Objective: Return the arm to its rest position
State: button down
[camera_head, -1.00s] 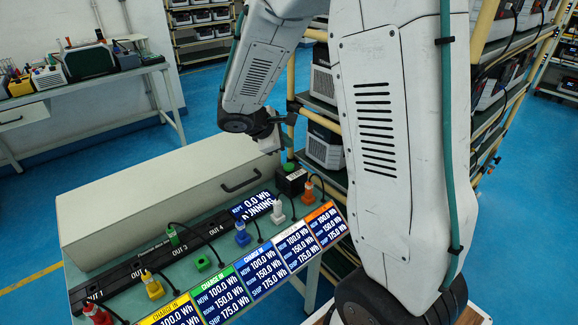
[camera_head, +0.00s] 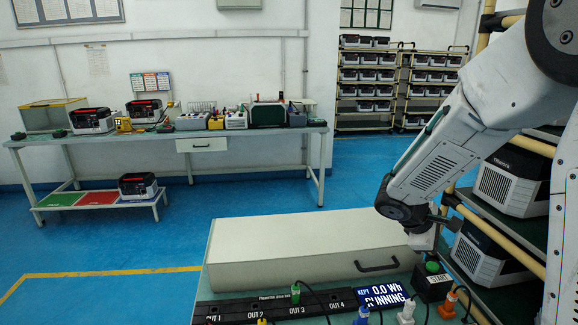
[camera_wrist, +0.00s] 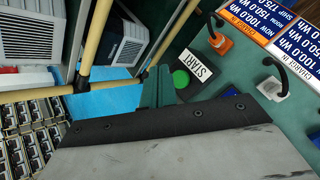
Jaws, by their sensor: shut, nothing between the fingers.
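My arm crosses the right of the head view, bent down over the bench. My gripper (camera_head: 424,237) hangs just above and behind the black START box (camera_head: 431,284) with its green button (camera_head: 432,267), and appears apart from it. In the wrist view my shut, empty gripper (camera_wrist: 158,86) shows as a dark green piece beyond a grey body. It appears beside the green button (camera_wrist: 181,79) and the START label (camera_wrist: 197,73). The fingertips are small and partly hidden in the head view. A display (camera_head: 383,296) by the box reads 0.0 Wh, RUNNING.
A long pale cover (camera_head: 290,243) with a black handle lies behind the outlet strip (camera_head: 245,312). Coloured plugs and cords stand in front. A rack with power units (camera_head: 508,185) is close on the right. Open blue floor (camera_head: 250,195) separates a far workbench (camera_head: 90,139).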

jog(key=s+a+r+m+y, duration=0.3)
jog(key=s+a+r, duration=0.1)
jog(key=s, duration=0.4)
jog(key=s+a+r+m+y, duration=0.3)
jog(key=s+a, duration=0.3)
jog(key=s, duration=0.3)
jog(key=s+a+r+m+t+y, duration=0.1)
jog(key=s+a+r+m+y, duration=0.2)
jog(key=s+a+r, duration=0.2)
jog(key=s, duration=0.3)
jog(key=shift+s+a+r+m, duration=0.2)
jog(key=shift+s+r+m, duration=0.05)
jog(key=shift+r+m, duration=0.1)
